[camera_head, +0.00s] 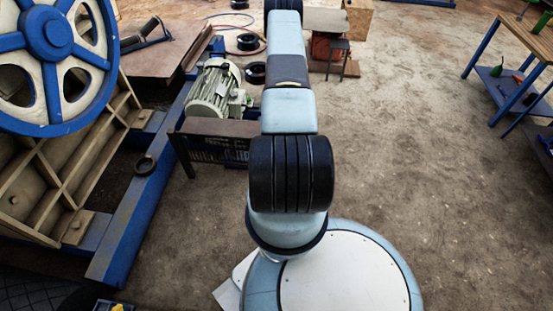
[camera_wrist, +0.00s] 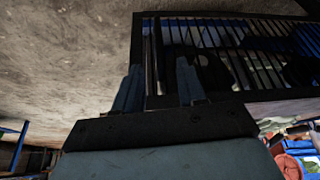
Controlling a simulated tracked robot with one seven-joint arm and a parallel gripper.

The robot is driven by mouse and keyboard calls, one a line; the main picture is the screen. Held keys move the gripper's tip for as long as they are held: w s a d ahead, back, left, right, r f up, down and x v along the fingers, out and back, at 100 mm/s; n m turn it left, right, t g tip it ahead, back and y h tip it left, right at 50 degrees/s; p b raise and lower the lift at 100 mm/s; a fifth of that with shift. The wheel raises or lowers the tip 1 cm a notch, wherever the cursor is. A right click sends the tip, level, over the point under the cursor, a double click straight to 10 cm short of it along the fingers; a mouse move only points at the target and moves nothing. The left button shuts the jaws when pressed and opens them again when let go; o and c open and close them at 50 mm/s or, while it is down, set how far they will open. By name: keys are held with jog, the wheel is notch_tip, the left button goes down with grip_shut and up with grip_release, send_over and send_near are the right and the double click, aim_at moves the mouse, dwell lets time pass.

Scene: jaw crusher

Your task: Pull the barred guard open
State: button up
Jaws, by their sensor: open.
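The barred guard (camera_wrist: 230,97) is a dark metal frame with many thin parallel bars, filling the upper right of the wrist view. My gripper (camera_wrist: 156,66) is open, its two grey fingers pointing up in the picture. One finger shows just left of the guard's left upright and the other to its right, overlapping the lower frame bar. I cannot tell whether either finger touches the guard. In the head view my arm reaches away to the top edge and my gripper is out of sight.
In the head view a large blue and cream flywheel (camera_head: 48,35) stands at the left, beside a blue frame rail (camera_head: 128,232). A grey motor (camera_head: 213,91) sits left of my arm. A wooden workbench (camera_head: 530,40) is at the right. Sandy floor (camera_head: 420,130) between is clear.

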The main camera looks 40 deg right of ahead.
jog(key=x, duration=1)
jog(key=shift+c, duration=0.4)
grip_shut()
